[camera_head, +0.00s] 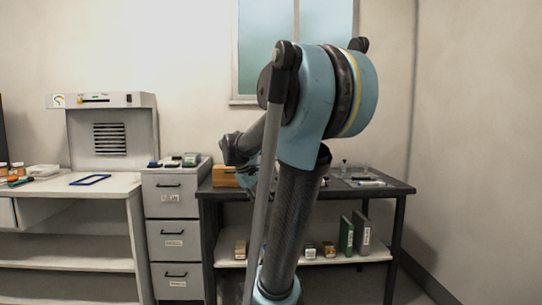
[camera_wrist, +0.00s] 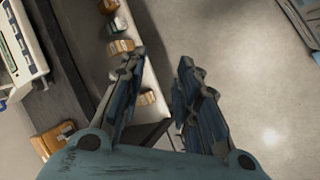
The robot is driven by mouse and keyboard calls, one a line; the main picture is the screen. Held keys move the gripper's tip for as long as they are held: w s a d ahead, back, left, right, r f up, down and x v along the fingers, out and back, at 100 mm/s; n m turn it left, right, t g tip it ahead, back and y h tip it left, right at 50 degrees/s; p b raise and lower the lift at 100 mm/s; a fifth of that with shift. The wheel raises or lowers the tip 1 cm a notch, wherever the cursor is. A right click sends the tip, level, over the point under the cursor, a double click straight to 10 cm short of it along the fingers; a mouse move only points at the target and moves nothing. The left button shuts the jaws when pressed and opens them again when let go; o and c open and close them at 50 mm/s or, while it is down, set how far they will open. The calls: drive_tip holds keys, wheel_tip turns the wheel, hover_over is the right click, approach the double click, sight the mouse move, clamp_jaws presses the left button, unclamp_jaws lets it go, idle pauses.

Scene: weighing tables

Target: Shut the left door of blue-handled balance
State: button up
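No balance with a blue handle can be made out in the head view; my arm covers the middle of the dark table (camera_head: 397,187). In the wrist view a white device with a keypad (camera_wrist: 27,47) shows in part at the upper left, cut off by the frame. I cannot tell whether it is the balance, and no door or handle shows on it. My gripper (camera_wrist: 160,60) is open, with its two fingers apart and nothing between them. It is to the right of the white device, over the table's edge, shelf and floor. My gripper is hidden in the head view.
A wooden box (camera_head: 224,176) stands on the dark table's left end; a similar box is in the wrist view (camera_wrist: 52,139). Green (camera_head: 346,236) and grey (camera_head: 362,233) binders stand on the lower shelf. A drawer cabinet (camera_head: 172,238) adjoins the table.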

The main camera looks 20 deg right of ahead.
drive_tip(key=w+d+r+n+h, duration=0.2)
drive_tip(key=w+d+r, duration=0.1)
drive_tip(key=w, duration=0.7)
drive_tip(key=w+d+r+n+t+h, duration=0.1)
drive_tip(key=w+d+r+n+h, duration=0.2)
drive_tip(key=w, duration=0.7)
drive_tip(key=w+d+r+n+h, duration=0.15)
drive_tip(key=w+r, duration=0.25)
drive_tip(key=w, duration=0.6)
drive_tip(key=w+d+f+n+t+h, duration=0.2)
drive_tip(key=w+n+h, duration=0.45)
drive_tip(key=w, duration=1.85)
drive_tip(key=w+d+n, duration=0.1)
drive_tip(key=w+d, duration=0.1)
drive_tip(key=d, duration=0.6)
drive_tip(key=w+d+y, duration=0.1)
drive_tip(key=w+d, duration=0.2)
drive_tip(key=d, duration=0.4)
drive_tip(key=shift+d+n, duration=0.4)
